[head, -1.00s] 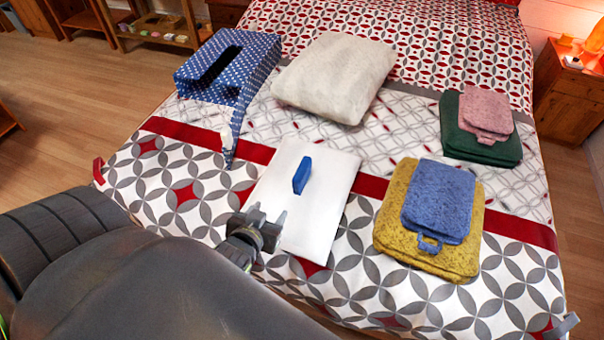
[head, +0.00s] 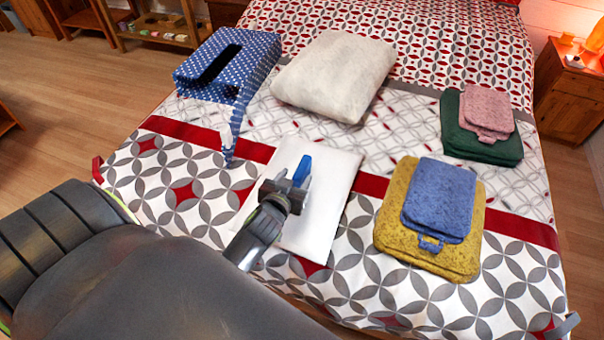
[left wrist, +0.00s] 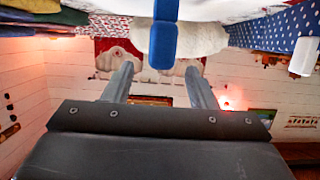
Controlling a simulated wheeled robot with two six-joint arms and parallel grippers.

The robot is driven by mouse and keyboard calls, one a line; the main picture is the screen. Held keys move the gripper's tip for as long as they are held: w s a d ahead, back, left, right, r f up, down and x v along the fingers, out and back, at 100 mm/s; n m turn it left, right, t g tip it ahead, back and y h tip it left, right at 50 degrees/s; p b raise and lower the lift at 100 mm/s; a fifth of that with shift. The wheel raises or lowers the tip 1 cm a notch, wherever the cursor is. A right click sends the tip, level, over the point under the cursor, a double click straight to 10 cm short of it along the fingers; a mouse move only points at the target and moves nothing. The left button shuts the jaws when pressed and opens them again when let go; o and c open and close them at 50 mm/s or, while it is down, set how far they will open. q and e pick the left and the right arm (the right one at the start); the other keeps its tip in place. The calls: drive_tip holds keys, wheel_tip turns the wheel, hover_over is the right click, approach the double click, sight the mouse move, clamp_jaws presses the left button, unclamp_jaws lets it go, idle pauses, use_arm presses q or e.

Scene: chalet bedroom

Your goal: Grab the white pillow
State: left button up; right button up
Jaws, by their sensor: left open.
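A puffy off-white pillow (head: 335,75) lies on the upper middle of the bed, beside the blue dotted case; its pale form also shows at the top of the left wrist view (left wrist: 198,40). Nearer me lies a flat white pad (head: 325,200) with an upright blue handle (head: 303,168). My left gripper (head: 289,179) is open and empty above the pad, close to the handle. In the left wrist view, the handle (left wrist: 164,38) stands between the lines of the two fingers (left wrist: 160,76); I cannot tell whether they touch it. My right gripper is out of view.
A blue dotted fabric case (head: 255,62) with a dark opening lies left of the pillow. A blue folded towel (head: 440,200) on a yellow one (head: 393,215) lies right of the pad. A pink towel (head: 487,107) on a green one (head: 455,140) lies farther right.

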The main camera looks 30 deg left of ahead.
sight(300, 170)
use_arm(q)
drive_tip(key=shift+x, duration=3)
drive_tip(key=shift+r, duration=0.1)
clamp_jaws()
